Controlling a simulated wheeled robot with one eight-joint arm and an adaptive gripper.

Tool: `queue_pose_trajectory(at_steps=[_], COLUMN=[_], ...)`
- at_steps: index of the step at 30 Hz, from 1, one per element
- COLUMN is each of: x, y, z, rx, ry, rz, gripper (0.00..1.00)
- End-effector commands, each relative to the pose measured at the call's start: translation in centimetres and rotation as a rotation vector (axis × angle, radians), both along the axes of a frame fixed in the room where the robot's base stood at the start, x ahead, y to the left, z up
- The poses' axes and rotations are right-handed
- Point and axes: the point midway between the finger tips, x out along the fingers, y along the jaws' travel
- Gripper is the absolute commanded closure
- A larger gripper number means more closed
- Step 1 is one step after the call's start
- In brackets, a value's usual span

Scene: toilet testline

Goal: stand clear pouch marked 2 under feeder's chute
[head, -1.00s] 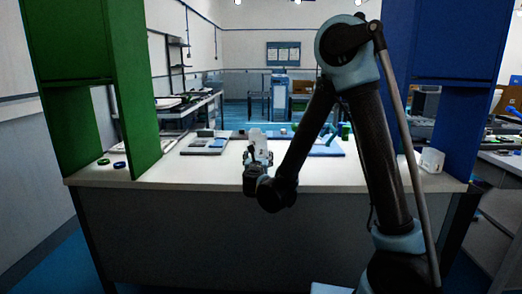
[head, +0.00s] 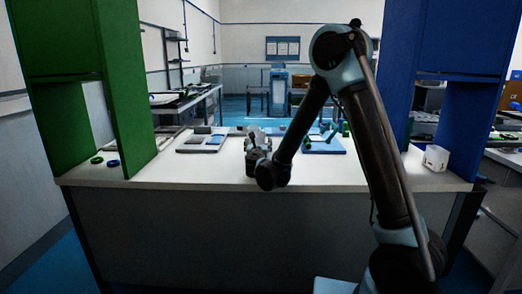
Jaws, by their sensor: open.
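My gripper (head: 256,138) is above the middle of the white counter, pointing away from me. It is open, but its fingers are small and partly hidden by my wrist. A pale, whitish thing shows at the fingertips; I cannot tell whether it is the clear pouch or part of the gripper. No mark 2 can be read. A blue plate with green parts (head: 325,144) lies right of my gripper, partly behind my arm. I cannot tell whether it belongs to the feeder, and no chute is clearly visible.
A grey tray with blue and dark pieces (head: 203,140) lies left of my gripper. Green and blue rings (head: 105,161) lie by the green cabinet (head: 125,90). A white box (head: 436,158) stands by the blue cabinet (head: 395,80). The counter's front middle is clear.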

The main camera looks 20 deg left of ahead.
Motion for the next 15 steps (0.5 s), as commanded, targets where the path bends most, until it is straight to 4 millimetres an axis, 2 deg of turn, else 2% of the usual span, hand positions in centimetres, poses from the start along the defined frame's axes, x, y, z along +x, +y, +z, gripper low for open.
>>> queue_pose_trajectory(at_steps=[8,15], x=[1.4,4.2], y=[0.3,0.3], z=[-0.1,-0.6], rx=[0.0,0.0], ry=[0.0,0.0], rz=[0.0,-0.001], gripper=[0.28,0.28])
